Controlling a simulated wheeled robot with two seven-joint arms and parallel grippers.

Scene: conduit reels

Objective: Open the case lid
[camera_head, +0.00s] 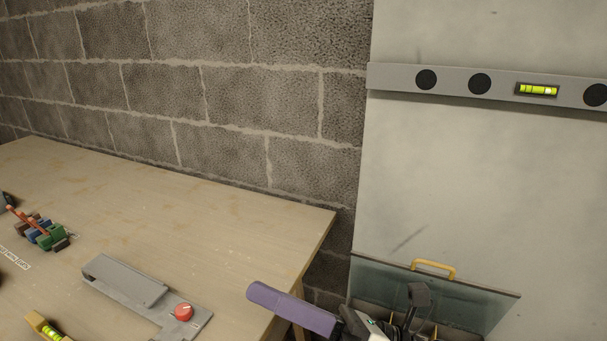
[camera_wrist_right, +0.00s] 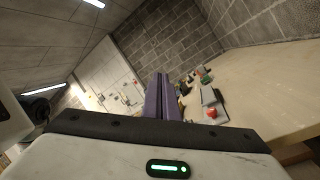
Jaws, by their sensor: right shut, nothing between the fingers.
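The case (camera_head: 462,333) is at the bottom right of the head view, beside the table and cut off by the frame edge. Its grey-green see-through lid (camera_head: 390,279) stands raised, with a yellow handle (camera_head: 436,267) on its top edge. Dark contents show in front of the lid. My right gripper (camera_head: 254,292) has purple fingers pointing left over the table's right edge, apart from the lid. Its fingers are together and empty; they also show in the wrist view (camera_wrist_right: 160,78). My left gripper is not in view.
The wooden table (camera_head: 190,220) holds a grey device with a red knob (camera_head: 183,312), a yellow level (camera_head: 45,328) and several coloured clamps (camera_head: 45,235). Its back right is clear. A long grey level (camera_head: 447,83) is on the pale panel (camera_head: 460,170) above the case.

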